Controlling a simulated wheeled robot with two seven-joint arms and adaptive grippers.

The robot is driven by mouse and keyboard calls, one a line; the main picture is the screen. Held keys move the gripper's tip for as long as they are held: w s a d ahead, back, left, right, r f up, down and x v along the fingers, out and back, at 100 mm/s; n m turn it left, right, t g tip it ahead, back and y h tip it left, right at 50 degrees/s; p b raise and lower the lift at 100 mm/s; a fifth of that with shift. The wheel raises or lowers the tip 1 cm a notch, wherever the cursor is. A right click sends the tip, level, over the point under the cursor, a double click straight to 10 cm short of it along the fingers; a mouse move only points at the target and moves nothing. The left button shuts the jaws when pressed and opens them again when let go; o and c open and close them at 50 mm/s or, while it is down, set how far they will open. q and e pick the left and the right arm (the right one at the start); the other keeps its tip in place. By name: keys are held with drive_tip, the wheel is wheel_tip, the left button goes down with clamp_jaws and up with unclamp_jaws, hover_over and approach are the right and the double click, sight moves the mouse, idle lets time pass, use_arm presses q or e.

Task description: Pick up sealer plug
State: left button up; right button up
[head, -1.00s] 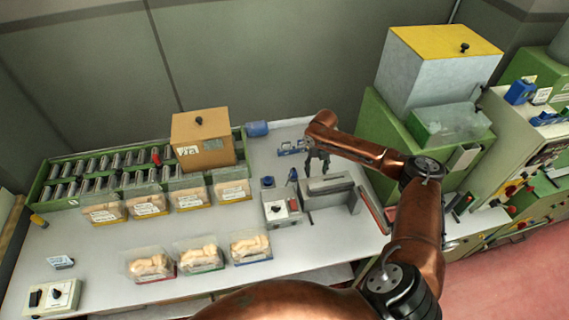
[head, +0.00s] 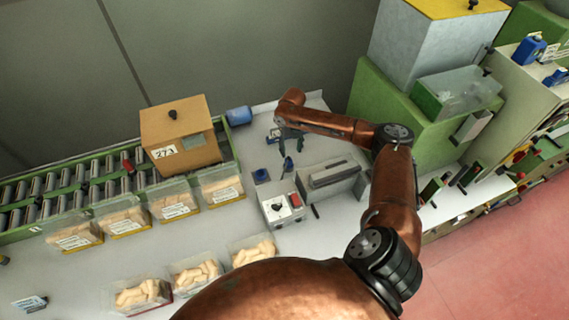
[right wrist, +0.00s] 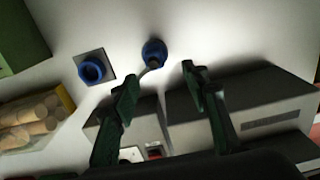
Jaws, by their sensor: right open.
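The sealer plug (right wrist: 153,50) appears in the right wrist view as a round blue plug with a grey cable, on the light table top. It also seems to show in the head view (head: 287,163), just below my right gripper (head: 290,145). In the right wrist view my right gripper (right wrist: 159,82) is open and empty. The plug lies beyond the fingertips, roughly in line with the gap between them. A blue socket (right wrist: 92,68) on a square plate is left of the plug; it also shows in the head view (head: 261,176). My left gripper is not in view.
A grey sealer (head: 332,180) and a control box (head: 282,208) with a dial stand close to the gripper. Bins of corks (head: 174,200), a cardboard box (head: 180,140) and a roller conveyor (head: 60,190) are left. A green machine (head: 385,120) stands right.

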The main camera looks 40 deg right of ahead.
sight(288, 159)
drive_tip(key=f, duration=0.8)
drive_tip(key=shift+w+a+f, duration=0.1)
drive_tip(key=shift+w+a, duration=0.2)
drive_tip(key=shift+w, duration=0.05)
drive_tip(key=shift+c, duration=0.3)
clamp_jaws()
